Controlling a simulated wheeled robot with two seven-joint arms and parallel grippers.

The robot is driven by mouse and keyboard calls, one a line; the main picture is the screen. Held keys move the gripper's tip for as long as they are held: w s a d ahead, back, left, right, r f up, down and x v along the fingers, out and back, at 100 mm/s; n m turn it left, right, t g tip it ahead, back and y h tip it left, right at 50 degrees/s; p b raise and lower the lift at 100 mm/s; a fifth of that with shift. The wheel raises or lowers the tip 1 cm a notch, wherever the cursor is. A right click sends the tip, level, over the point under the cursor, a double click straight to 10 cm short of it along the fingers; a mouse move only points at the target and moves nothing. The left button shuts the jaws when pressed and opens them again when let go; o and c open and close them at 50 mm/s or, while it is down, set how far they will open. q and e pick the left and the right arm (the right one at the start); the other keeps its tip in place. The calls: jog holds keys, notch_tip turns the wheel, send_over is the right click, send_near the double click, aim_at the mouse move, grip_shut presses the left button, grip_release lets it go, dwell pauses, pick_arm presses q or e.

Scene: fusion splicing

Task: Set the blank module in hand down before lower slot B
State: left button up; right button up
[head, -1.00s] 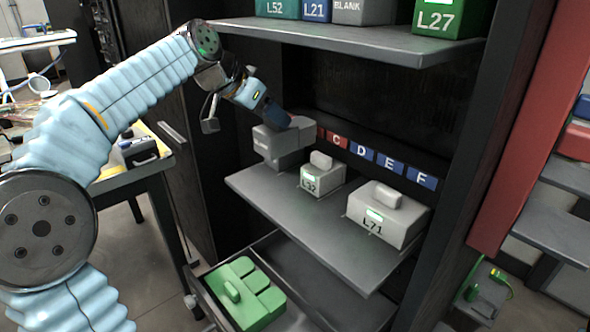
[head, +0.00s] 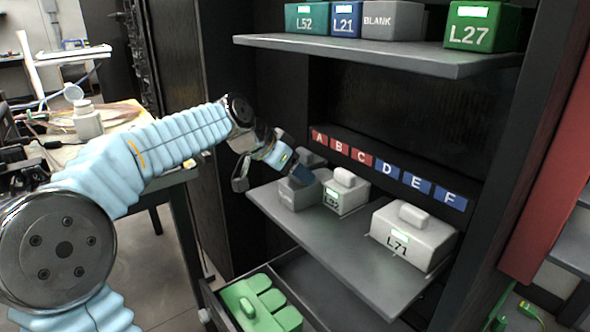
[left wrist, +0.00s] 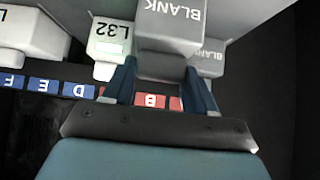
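My left gripper (head: 298,170) reaches in over the left end of the middle shelf. In the left wrist view its two fingers (left wrist: 160,88) are closed on the handle of a grey blank module (left wrist: 170,24), which points away from the label strip. A second grey blank module (left wrist: 212,58) stands just to its right, partly hidden. In the head view the two grey blocks overlap around my fingers, and whether the held one touches the shelf is unclear. The red label B (head: 338,147) is on the strip behind, also seen between my fingers (left wrist: 151,100). My right gripper is out of view.
White module L32 (head: 346,192) stands close to the right of the grey blocks, with L71 (head: 412,236) farther right. The middle shelf (head: 335,252) has free room along its front. The upper shelf (head: 400,52) holds several modules. A green module (head: 262,305) sits below.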

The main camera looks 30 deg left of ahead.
pick_arm(q)
jog(key=o, duration=0.4)
jog(key=shift+c, duration=0.2)
jog(key=shift+s+r, duration=0.1)
jog(key=shift+r, duration=0.2)
jog(key=v, duration=1.1)
jog(key=shift+s+r, duration=0.25)
jog(key=shift+a, duration=0.15)
